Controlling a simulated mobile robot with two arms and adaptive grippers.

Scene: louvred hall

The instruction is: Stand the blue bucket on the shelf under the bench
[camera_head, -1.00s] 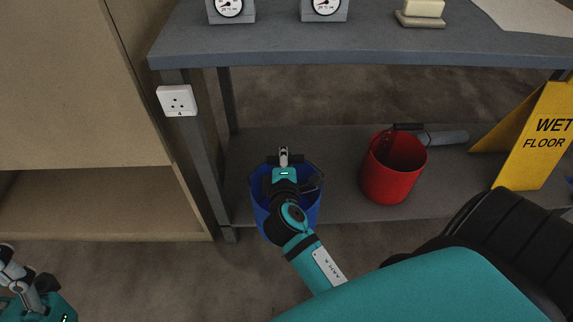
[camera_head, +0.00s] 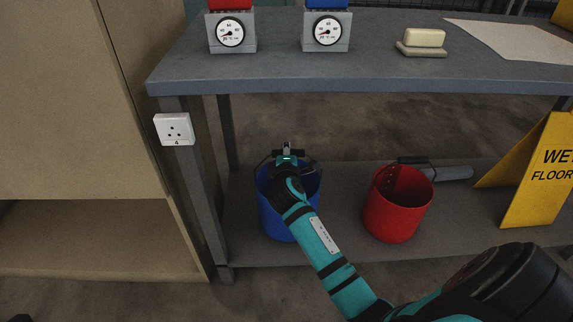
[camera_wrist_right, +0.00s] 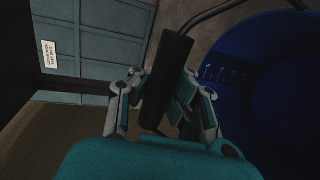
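The blue bucket (camera_head: 278,218) is upright at the left end of the lower shelf (camera_head: 345,240) under the grey bench (camera_head: 380,70). It appears to rest inside the shelf's front edge, though contact under its base is hard to judge. My right gripper (camera_head: 287,150) is above the bucket's mouth, its arm coming from the lower right and covering part of the bucket. In the right wrist view, the gripper's fingers (camera_wrist_right: 160,105) close around the black handle grip (camera_wrist_right: 168,72), with the blue bucket's inside (camera_wrist_right: 265,75) to the right. My left gripper is out of view.
A red bucket (camera_head: 397,215) stands to the right on the shelf, with a grey cylinder (camera_head: 453,173) behind it. A yellow wet-floor sign (camera_head: 535,185) is farther right.

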